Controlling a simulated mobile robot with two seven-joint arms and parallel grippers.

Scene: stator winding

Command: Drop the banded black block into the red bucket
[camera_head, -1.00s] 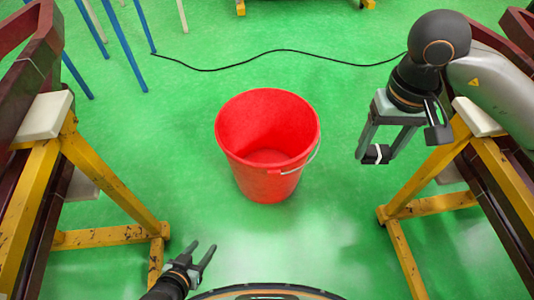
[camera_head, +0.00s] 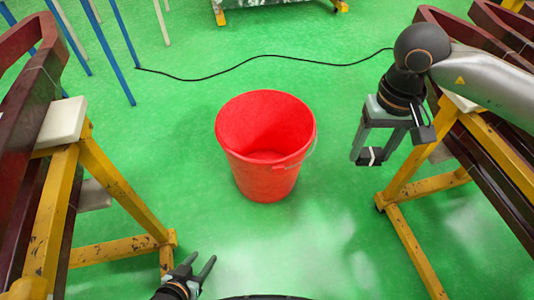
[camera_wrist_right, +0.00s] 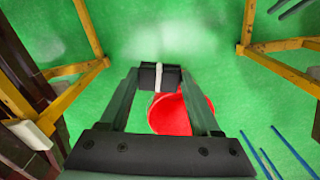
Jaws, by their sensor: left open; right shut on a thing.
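The red bucket (camera_head: 266,150) stands upright on the green floor in the middle of the head view, open at the top. It also shows behind the fingers in the right wrist view (camera_wrist_right: 170,115). My right gripper (camera_head: 368,156) is shut on the banded black block (camera_wrist_right: 148,76), a dark block with a white band, held between its fingertips. In the head view the block is to the right of the bucket's rim, apart from it. My left gripper (camera_head: 198,268) is open and empty at the bottom, left of and nearer than the bucket.
Yellow trestles (camera_head: 125,190) with dark red beams stand on the left, and another yellow trestle (camera_head: 418,245) stands on the right beside my right arm. A black cable (camera_head: 230,72) lies on the floor behind the bucket. Floor around the bucket is clear.

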